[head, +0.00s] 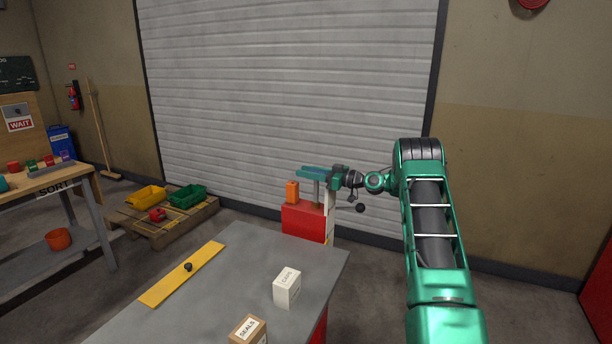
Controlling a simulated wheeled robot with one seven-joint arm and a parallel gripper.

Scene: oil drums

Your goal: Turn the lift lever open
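My green arm reaches up from the lower right and bends left at its elbow. My gripper (316,173) is at the far end of it, small in the head view, above a red block (304,222) beyond the grey bench. Teal bars point left from the wrist, and I cannot tell whether they are spread or closed. A thin grey upright shows just below them; I cannot tell whether it touches. A black ball-shaped knob (360,208) shows just right of the red block, below the wrist. I cannot make out clearly which part is the lift lever.
An orange block (292,192) stands on the red block. The grey bench (225,280) carries a yellow strip (182,275) with a black knob, a white box (287,288) and a brown SEALS box (248,331). A pallet (165,225) with bins lies left, before the shutter.

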